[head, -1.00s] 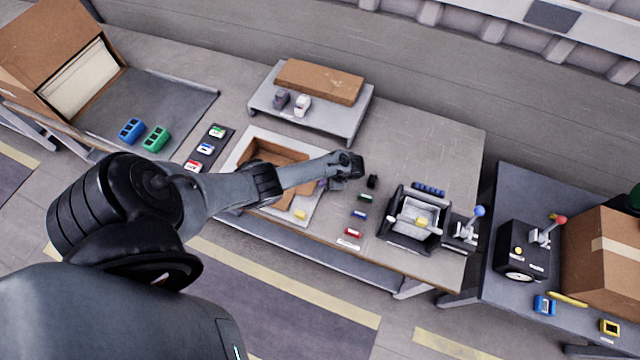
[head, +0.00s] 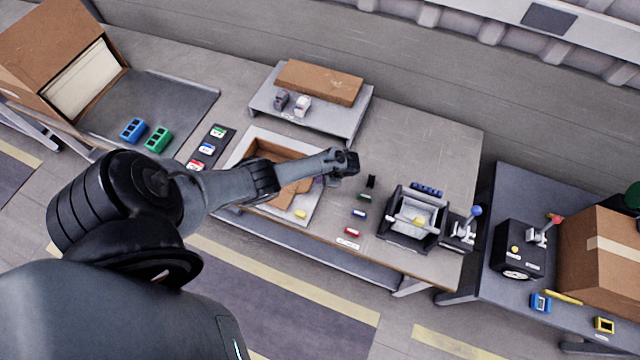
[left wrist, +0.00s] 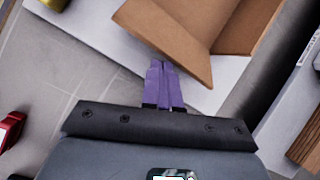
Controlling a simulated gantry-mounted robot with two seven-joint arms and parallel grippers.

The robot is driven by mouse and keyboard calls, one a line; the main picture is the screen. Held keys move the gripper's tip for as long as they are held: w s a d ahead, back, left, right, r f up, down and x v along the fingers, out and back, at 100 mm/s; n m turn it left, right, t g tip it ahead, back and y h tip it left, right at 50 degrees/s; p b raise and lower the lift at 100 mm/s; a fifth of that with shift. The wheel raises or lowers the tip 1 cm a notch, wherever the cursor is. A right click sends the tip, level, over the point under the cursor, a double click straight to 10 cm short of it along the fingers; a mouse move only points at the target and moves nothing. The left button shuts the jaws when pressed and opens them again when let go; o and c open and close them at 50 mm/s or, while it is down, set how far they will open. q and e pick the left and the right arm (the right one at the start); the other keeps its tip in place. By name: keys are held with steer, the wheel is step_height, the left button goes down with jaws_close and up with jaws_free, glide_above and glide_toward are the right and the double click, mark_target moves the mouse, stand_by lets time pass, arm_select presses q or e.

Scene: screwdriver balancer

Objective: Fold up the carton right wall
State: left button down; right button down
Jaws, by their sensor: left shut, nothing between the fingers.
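The brown open carton (head: 262,148) lies in a pale tray on the bench, partly hidden behind my left arm. In the left wrist view a brown carton wall (left wrist: 172,42) slants outward from the carton body (left wrist: 245,30). My left gripper (left wrist: 161,68) has purple fingertips, shut together and empty, right at the outer edge of that wall. I cannot tell whether they touch it. In the head view the left gripper (head: 322,181) is at the carton's right side, mostly hidden by its own wrist. My right gripper is not in view.
A yellow block (head: 301,214) sits at the pale tray's front corner (head: 312,215). Small coloured parts, including a red one (head: 352,231), lie to the right, before a black fixture (head: 408,222). A raised shelf (head: 345,118) with a brown flat board (head: 318,82) stands behind.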

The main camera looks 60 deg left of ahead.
arm_select(q)
steer(key=shift+a+r, duration=0.1)
steer(key=shift+r, duration=0.05)
stand_by(0.3)
steer(key=shift+s+a+r+p, duration=0.45)
steer(key=shift+p, duration=0.3)
steer(key=shift+s+a, duration=0.1)
steer(key=shift+s, duration=0.05)
steer(key=shift+a, duration=0.1)
steer(key=shift+s+a+r+p, duration=0.2)
steer(key=shift+s+a+p, duration=0.25)
steer(key=shift+p, duration=0.05)
steer(key=shift+w+d, duration=0.15)
